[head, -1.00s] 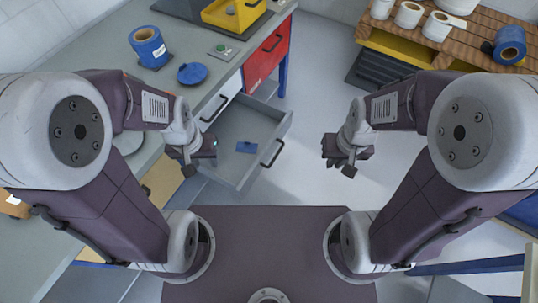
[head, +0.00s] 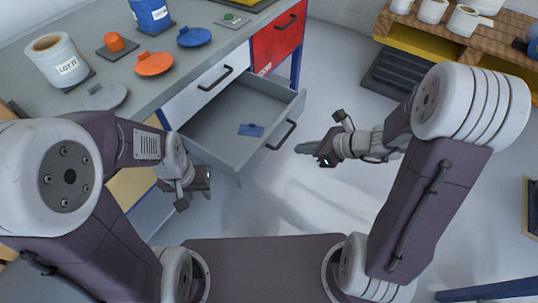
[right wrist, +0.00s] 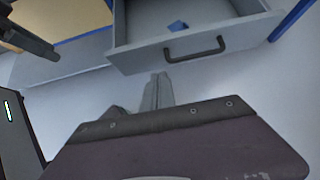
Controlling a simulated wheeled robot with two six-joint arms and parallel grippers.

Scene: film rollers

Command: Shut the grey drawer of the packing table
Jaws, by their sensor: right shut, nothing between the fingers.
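The grey drawer (head: 257,158) of the packing table (head: 185,66) is pulled out and open in the head view. It has a dark bar handle (head: 281,135) on its front, and a small blue thing (head: 251,130) lies inside. My right gripper (head: 302,148) is shut and empty, in front of the drawer and apart from the handle. In the right wrist view the shut fingers (right wrist: 158,90) point at the drawer front (right wrist: 238,38), below and left of the handle (right wrist: 195,50). My left gripper (head: 205,180) hangs left of the drawer's front corner; its jaws are unclear.
A white drawer (head: 210,85) and a red drawer (head: 278,42) look closed. Blue, orange and grey lids and rolls stand on the worktop. A wooden-topped shelf (head: 420,28) is at the back right. The floor (head: 330,80) before the drawer is clear.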

